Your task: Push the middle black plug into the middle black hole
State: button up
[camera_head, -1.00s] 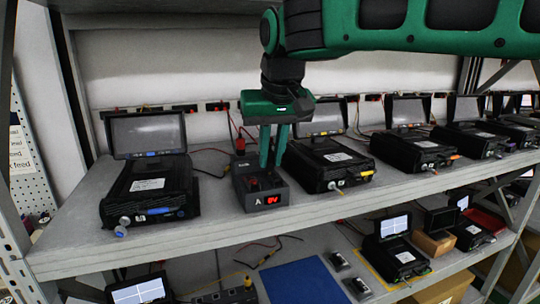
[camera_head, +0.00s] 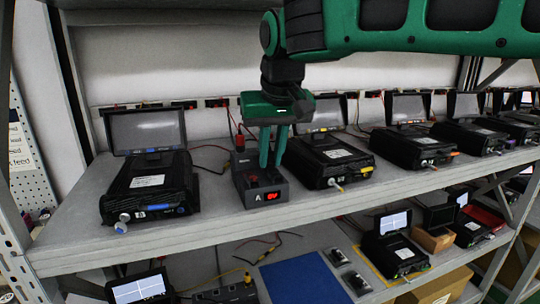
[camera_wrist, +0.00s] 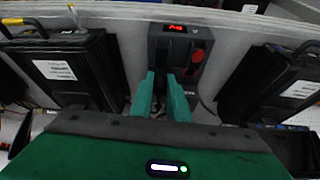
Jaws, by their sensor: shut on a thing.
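A small black box marked A (camera_head: 246,199), with a red lit display (camera_head: 271,196), stands at the front of the upper shelf. It also shows in the wrist view (camera_wrist: 161,49). My gripper (camera_head: 272,165), with green fingers, points down over the back part of the box's top. In the wrist view its fingertips (camera_wrist: 162,77) are a little apart, on the side of the box away from the display. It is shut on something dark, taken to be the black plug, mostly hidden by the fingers. A red knob or plug (camera_wrist: 197,56) sits beside it. The middle black hole cannot be made out.
Black devices with raised screens stand close on the left (camera_head: 150,190) and right (camera_head: 330,162) of the box. Several more stand farther right. Red and black wires run behind. A blue mat (camera_head: 296,278) lies on the lower shelf.

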jog(key=shift+f, duration=0.3)
jog(key=o, duration=1.3)
jog(key=shift+o, duration=0.2)
